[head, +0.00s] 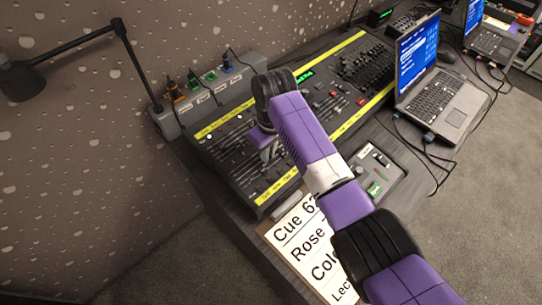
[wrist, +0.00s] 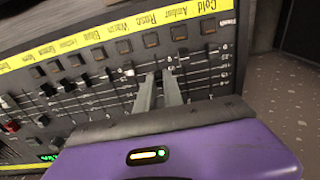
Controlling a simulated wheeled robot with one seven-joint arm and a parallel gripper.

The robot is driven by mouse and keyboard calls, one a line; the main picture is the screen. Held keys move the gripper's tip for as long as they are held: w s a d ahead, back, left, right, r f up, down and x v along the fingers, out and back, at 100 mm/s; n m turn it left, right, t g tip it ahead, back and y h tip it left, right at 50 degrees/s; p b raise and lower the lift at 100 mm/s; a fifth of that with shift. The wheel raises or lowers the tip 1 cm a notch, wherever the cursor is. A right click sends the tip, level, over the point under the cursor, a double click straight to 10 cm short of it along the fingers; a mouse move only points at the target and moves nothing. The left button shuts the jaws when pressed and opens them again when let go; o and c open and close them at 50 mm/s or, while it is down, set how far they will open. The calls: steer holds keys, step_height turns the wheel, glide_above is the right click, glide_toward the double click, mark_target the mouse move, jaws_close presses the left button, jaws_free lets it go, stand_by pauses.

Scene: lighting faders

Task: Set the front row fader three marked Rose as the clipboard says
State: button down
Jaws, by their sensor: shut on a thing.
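The lighting desk's front row (wrist: 215,57) shows faders under a yellow label strip. The Rose label (wrist: 154,18) reads third from the Cold end, upside down and slanted. My gripper (wrist: 158,78) is below it, its two fingers close together and shut on a fader cap in line with that label. The cap is mostly hidden between the fingers. In the head view my gripper (head: 266,148) is down on the desk's near-left part. The clipboard sheet (head: 297,222) shows "Cue 6", "Rose", "Col" and "Lec" lines; my arm hides the values.
Neighbouring faders stand close on both sides, one with a pale cap (wrist: 130,72). A laptop (head: 440,95) is at the right, and a small control box (head: 377,165) sits beside my arm. A lamp (head: 20,80) reaches in from the left.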

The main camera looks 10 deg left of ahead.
steer(key=shift+w+a+b, duration=0.65)
steer(key=shift+a+b, duration=0.15)
steer(key=shift+b, duration=0.05)
steer(key=c, duration=1.7)
jaws_free()
steer(key=shift+r, duration=0.1)
steer(key=shift+r+p, duration=1.3)
steer(key=shift+s+d+r, duration=0.15)
steer(key=shift+r, duration=1.75)
steer(key=shift+s+d+r, duration=0.1)
steer(key=shift+r, duration=1.8)
